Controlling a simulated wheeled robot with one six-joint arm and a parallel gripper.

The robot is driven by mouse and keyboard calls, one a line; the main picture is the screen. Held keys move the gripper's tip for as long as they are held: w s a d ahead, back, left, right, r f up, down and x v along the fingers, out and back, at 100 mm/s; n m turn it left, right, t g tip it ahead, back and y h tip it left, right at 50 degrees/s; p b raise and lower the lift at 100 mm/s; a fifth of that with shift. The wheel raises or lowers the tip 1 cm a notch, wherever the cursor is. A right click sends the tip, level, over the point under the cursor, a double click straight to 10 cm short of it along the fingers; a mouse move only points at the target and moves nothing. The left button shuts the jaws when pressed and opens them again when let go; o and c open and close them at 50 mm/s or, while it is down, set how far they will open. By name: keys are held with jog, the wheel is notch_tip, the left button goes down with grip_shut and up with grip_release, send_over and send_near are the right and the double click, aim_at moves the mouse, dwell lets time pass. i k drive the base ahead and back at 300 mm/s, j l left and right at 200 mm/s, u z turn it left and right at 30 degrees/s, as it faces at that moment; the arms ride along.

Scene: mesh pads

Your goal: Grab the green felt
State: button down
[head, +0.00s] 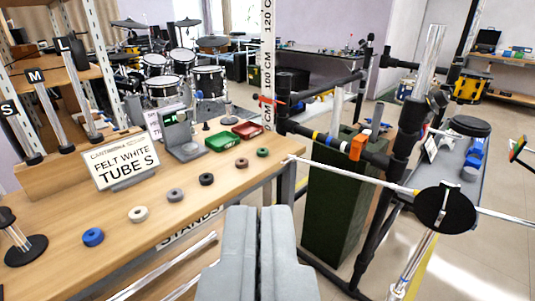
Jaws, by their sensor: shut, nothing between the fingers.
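The green felt (263,152) is a small ring lying flat on the wooden table (110,260), at the far right end of a row of felts near the table's right edge. A brown felt (242,163) lies just left of it, and a black felt (207,179) lies further left. My gripper (258,210) shows at the bottom middle, its two grey fingers shut and empty. In the picture its tips are below the green felt and apart from it.
Grey (175,195), white (138,214) and blue (93,237) felts continue the row. Behind it stand a sign (125,160), a grey device (180,136), a green tray (221,141) and a red tray (248,129). A metal rod (350,173) and black rack lie to the right.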

aim_at(261, 152)
jog(key=i+l+u, duration=0.3)
jog(key=i+l, duration=0.45)
